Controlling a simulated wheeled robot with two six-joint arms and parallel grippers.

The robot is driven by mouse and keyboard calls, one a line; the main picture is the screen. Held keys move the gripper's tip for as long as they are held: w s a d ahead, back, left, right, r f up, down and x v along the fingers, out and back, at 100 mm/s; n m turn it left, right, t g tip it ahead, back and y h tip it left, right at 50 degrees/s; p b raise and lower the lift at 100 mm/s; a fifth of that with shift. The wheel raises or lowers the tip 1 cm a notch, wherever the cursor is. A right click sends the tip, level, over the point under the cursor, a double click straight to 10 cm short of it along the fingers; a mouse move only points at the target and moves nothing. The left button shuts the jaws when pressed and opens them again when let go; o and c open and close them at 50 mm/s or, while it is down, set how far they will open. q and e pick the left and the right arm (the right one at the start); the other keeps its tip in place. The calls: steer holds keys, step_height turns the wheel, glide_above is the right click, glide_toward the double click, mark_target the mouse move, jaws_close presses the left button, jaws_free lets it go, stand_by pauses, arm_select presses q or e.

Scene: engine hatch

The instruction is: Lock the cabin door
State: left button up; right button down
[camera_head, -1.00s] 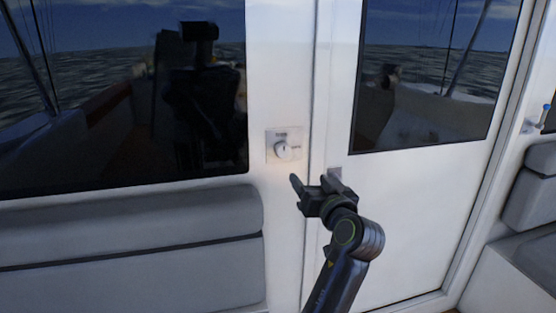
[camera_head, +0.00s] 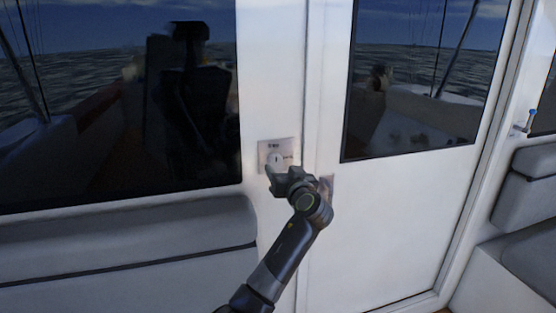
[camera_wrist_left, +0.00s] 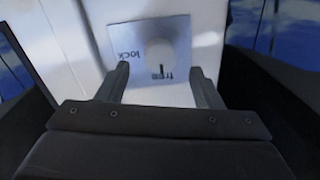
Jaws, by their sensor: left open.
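The white cabin door (camera_head: 400,215) stands closed at the right of the head view, with a dark window in its upper part. A square metal lock plate (camera_head: 264,149) with a round knob (camera_head: 276,160) is on the white post left of the door. In the left wrist view the knob (camera_wrist_left: 160,55) has a dark mark pointing to the word "free"; "lock" is printed on the plate (camera_wrist_left: 185,35) to its left. My left gripper (camera_wrist_left: 165,85) is open, its fingers on either side below the knob, not closed on it. My right gripper is out of view.
A grey cushioned bench (camera_head: 120,250) runs below the large dark window (camera_head: 80,120) at the left. Another grey seat (camera_head: 530,205) is at the far right. A small metal fitting (camera_head: 326,187) on the door is partly behind my left gripper.

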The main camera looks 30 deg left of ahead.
mark_target(277, 163)
arm_select(q)
steer(key=shift+p+x, duration=0.45)
steer(key=shift+x, duration=1.65)
steer(key=c, duration=1)
steer(key=shift+o, duration=0.2)
